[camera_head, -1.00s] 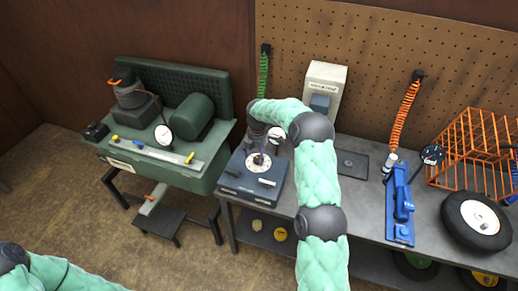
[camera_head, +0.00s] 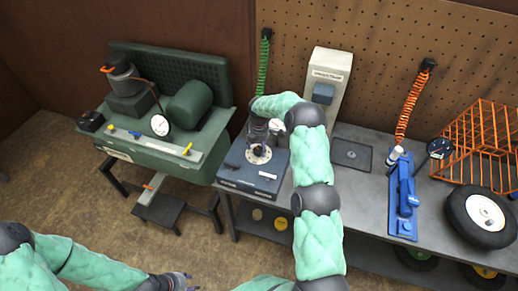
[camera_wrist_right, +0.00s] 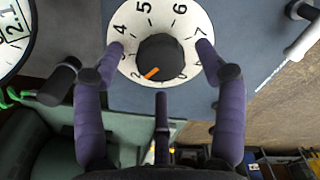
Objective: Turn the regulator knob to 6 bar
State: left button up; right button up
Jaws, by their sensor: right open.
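The regulator knob (camera_wrist_right: 165,52) is dark, with an orange pointer mark towards the lower left, near the 2. It sits at the middle of a white numbered dial (camera_wrist_right: 122,28); 4, 5, 6 and 7 show along its upper part. The dial (camera_head: 258,154) is on top of a blue-grey box (camera_head: 248,180). My right gripper (camera_wrist_right: 160,52) is open, its purple fingers on either side of the knob with gaps. In the head view it (camera_head: 257,147) is over the dial. My left gripper (camera_head: 187,280) is at the bottom, away from the box; its opening is unclear.
A round gauge (camera_wrist_right: 12,25) reading about 2.1 is left of the dial. The green compressor bench (camera_head: 165,150) stands left of the box. A blue tool (camera_head: 403,200), a wheel (camera_head: 478,217) and an orange wire basket (camera_head: 480,140) are on the grey workbench to the right.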

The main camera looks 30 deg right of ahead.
jog(key=shift+f, duration=0.8)
jog(key=c, duration=1.1)
jog(key=shift+c, duration=0.2)
